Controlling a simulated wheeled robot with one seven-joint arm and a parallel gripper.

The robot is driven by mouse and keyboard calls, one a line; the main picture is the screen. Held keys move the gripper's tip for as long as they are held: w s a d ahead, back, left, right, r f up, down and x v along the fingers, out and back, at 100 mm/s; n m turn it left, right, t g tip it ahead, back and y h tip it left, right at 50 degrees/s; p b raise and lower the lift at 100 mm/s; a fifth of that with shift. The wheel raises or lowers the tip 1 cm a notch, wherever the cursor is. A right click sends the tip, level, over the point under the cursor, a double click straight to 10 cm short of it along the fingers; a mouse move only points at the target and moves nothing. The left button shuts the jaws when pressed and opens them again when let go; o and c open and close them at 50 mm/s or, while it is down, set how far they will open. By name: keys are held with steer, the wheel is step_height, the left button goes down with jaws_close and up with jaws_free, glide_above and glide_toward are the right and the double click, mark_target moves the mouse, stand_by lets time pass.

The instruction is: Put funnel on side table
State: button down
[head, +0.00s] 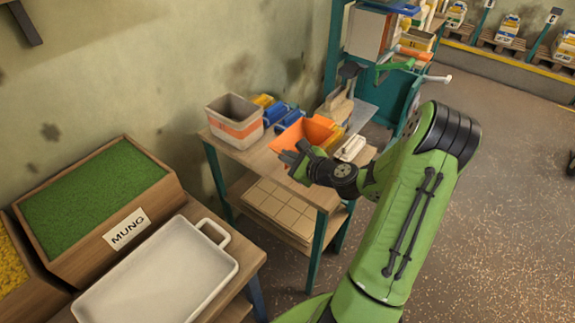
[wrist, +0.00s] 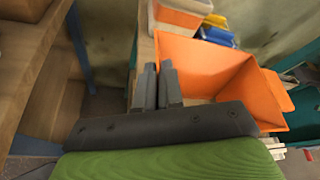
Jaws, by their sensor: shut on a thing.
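The orange funnel (head: 303,132) is a wide, square-mouthed hopper at the right part of the wooden side table (head: 254,158). It also shows in the wrist view (wrist: 212,68), just right of the fingers. My gripper (head: 287,160) is at the funnel's near left edge, with its two grey fingers (wrist: 158,84) close together and shut on the funnel's wall. The funnel appears over the tabletop; I cannot tell whether its underside touches it. Its lower part is hidden by my gripper and arm.
A grey bin with an orange band (head: 235,121) stands on the table's left, with blue and yellow scoops (head: 274,112) behind. A white object (head: 351,148) lies right of the funnel. A white tray (head: 160,280) and mung box (head: 95,200) are at the left.

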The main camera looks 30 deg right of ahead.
step_height(320, 180, down, 3)
steer(key=shift+f+b, duration=0.1)
steer(key=shift+b, duration=0.45)
steer(key=c, duration=1.3)
jaws_free()
